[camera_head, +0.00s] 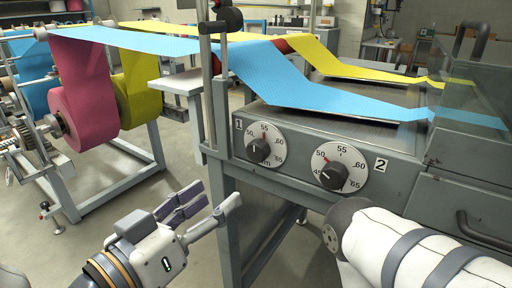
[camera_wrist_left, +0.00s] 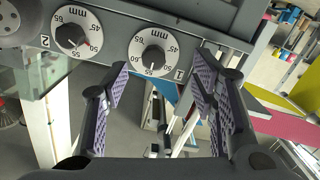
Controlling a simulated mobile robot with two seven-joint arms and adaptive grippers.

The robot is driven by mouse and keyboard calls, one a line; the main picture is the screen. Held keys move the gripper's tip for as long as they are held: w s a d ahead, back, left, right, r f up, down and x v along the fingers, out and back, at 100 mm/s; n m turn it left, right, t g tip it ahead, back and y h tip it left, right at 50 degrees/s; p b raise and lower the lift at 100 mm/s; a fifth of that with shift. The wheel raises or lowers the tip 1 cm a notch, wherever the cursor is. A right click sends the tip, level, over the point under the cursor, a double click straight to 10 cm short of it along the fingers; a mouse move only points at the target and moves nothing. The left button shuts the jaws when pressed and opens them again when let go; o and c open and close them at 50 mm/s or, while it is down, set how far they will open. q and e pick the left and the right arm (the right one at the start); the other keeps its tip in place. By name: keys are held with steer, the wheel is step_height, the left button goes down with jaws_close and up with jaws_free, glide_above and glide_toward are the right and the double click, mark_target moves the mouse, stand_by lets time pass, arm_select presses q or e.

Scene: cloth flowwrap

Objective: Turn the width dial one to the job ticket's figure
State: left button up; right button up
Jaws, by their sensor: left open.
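Width dial one (camera_head: 266,146) is a white round scale with a dark knob (camera_head: 258,150) on the grey machine's front, beside a "1" label. Its pointer looks near 55; I cannot read it exactly. The dial also shows, upside down, in the left wrist view (camera_wrist_left: 153,51). My left gripper (camera_head: 207,212) is open and empty, below and left of dial one, apart from it. In the left wrist view its fingers (camera_wrist_left: 160,84) are spread below the dial. I cannot make out a job ticket. My right gripper is out of view.
Dial two (camera_head: 340,168), labelled "2", sits to the right of dial one. A grey upright post (camera_head: 222,125) stands just left of dial one. Blue web (camera_head: 290,85) runs over the machine. My right arm fills the lower right.

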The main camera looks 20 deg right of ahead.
mark_target(254, 154)
arm_select(q)
steer(key=shift+h, duration=0.3)
steer(key=x, duration=0.4)
steer(key=r+x, duration=0.1)
steer(key=x, duration=0.3)
steer(key=r+x, duration=0.1)
steer(key=x, duration=0.3)
steer(key=shift+w+d+r, duration=0.15)
steer(key=shift+w+d, duration=0.05)
steer(key=shift+d, duration=0.05)
steer(key=shift+c, duration=0.2)
steer(key=c, duration=1.1)
